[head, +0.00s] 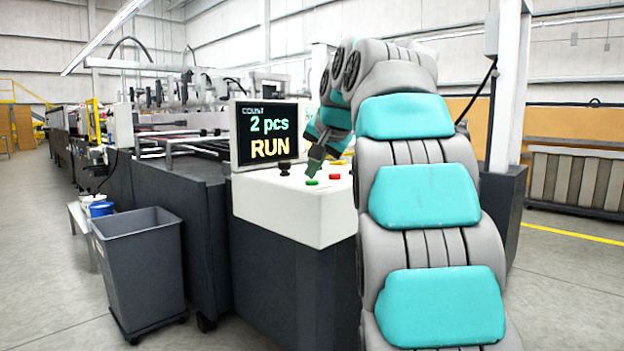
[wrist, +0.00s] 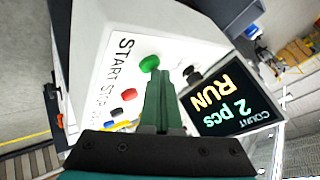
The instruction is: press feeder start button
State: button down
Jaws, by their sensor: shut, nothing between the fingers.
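The green start button (head: 312,182) sits on the white top of the control console (head: 285,212). In the wrist view the green button (wrist: 149,63) is next to the printed word START. My gripper (head: 313,168) is shut and empty, pointing down at the console top. In the wrist view its fingertips (wrist: 158,82) are just beside the green button; I cannot tell whether they touch it. The display (head: 270,135) reads "COUNT 2 pcs RUN", and it also shows in the wrist view (wrist: 222,105).
A red button (head: 334,177) is right of the green one, and a black knob (head: 284,168) is left of it. A grey bin (head: 140,270) stands on the floor at left. Open floor lies in front of it.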

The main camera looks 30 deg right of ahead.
aim_at(313, 181)
jog(key=shift+r+p, duration=0.8)
jog(key=shift+r, duration=0.1)
notch_tip(313, 181, up, 2)
jog(key=shift+r+p, duration=0.25)
jog(key=shift+p, duration=1)
jog(key=shift+w+r, duration=0.1)
jog(key=shift+r, duration=1.1)
